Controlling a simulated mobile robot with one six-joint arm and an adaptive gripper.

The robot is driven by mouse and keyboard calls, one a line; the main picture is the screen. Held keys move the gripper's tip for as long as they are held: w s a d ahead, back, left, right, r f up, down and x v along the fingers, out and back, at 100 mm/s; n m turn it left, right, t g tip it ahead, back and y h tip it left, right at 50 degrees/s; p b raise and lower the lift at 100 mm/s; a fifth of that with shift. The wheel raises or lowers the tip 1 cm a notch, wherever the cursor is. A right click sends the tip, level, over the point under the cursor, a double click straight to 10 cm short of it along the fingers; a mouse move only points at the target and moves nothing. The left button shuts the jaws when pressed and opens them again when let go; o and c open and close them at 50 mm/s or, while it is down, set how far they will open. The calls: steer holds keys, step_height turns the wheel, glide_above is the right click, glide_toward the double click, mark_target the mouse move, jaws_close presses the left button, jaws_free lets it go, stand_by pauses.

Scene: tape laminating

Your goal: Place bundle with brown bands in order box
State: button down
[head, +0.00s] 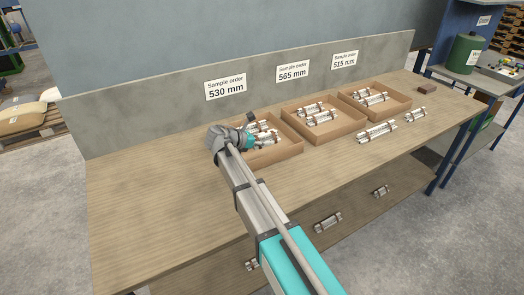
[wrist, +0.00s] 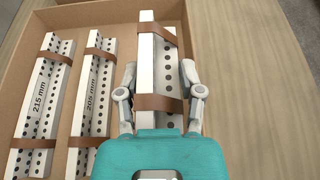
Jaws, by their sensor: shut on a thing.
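My gripper (wrist: 159,76) is shut on a white perforated bundle with brown bands (wrist: 152,55), one finger on each side. The held bundle is over the right part of a cardboard order box (wrist: 100,14); whether it touches the box floor I cannot tell. Two similar brown-banded bundles lie in the box to its left, one marked 215 mm (wrist: 38,105) and one marked 205 mm (wrist: 91,105). In the head view my gripper (head: 249,137) is at the left side of the leftmost box (head: 284,155), below the 530 mm sign (head: 226,89). The arm hides part of that box.
Two more boxes, the middle one (head: 338,133) and the right one (head: 390,110), hold bundles below the 565 mm and 515 mm signs. Loose bundles (head: 377,132) lie on the workbench (head: 150,200) to the right. More lie on the lower shelf. The bench's left side is clear.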

mark_target(262, 147)
steer(key=shift+f, duration=0.1)
steer(key=shift+w+a+f+b, duration=0.2)
steer(key=shift+w+f+b, duration=0.25)
steer(key=shift+b, duration=0.2)
steer(key=shift+s+f+b, duration=0.1)
steer(key=shift+f+b, duration=1.3)
steer(key=shift+f, duration=0.05)
steer(key=shift+f+b, duration=0.6)
steer(key=shift+c, duration=1.2)
jaws_free()
steer(key=shift+r, duration=0.15)
steer(key=shift+r+p, duration=0.65)
steer(key=shift+p, duration=0.2)
steer(key=p+v, duration=0.4)
steer(key=v, duration=0.8)
steer(key=shift+f, duration=0.15)
